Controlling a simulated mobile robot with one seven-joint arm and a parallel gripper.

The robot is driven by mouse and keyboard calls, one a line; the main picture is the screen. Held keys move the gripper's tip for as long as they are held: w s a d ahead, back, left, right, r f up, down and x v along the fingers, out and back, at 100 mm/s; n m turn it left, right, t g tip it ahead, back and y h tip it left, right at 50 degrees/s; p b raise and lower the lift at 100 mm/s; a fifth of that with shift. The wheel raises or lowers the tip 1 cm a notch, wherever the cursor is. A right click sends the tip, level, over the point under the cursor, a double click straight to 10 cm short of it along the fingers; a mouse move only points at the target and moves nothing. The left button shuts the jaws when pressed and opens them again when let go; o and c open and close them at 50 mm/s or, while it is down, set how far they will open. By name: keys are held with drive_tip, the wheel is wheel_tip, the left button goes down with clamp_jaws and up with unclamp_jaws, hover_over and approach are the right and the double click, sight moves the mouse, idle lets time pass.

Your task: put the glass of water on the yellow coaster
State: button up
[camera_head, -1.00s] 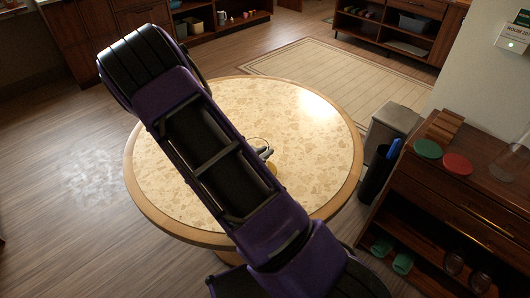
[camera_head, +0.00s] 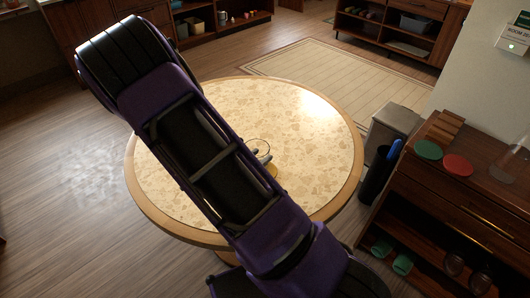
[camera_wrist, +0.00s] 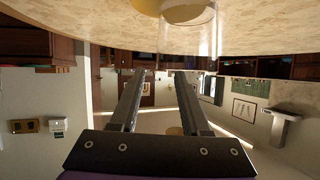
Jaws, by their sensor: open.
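The clear glass (camera_head: 260,146) stands upright on the round table, partly hidden by my arm and gripper. The yellow coaster (camera_head: 272,170) shows just below it. In the wrist view, where the room appears upside down, the glass (camera_wrist: 203,38) overlaps the yellow coaster (camera_wrist: 145,6) at the top. I cannot make out the water level. My gripper (camera_wrist: 163,74) is open with nothing between its fingers.
The round stone-topped table (camera_head: 310,130) is otherwise clear. At right, a wooden cabinet (camera_head: 455,195) carries a green coaster (camera_head: 428,150), a red coaster (camera_head: 457,165) and a clear glass (camera_head: 503,170). A grey bin (camera_head: 393,125) stands between table and cabinet.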

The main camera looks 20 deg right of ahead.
drive_tip(key=v, duration=0.8)
drive_tip(key=shift+p, duration=0.35)
drive_tip(key=shift+d, duration=0.1)
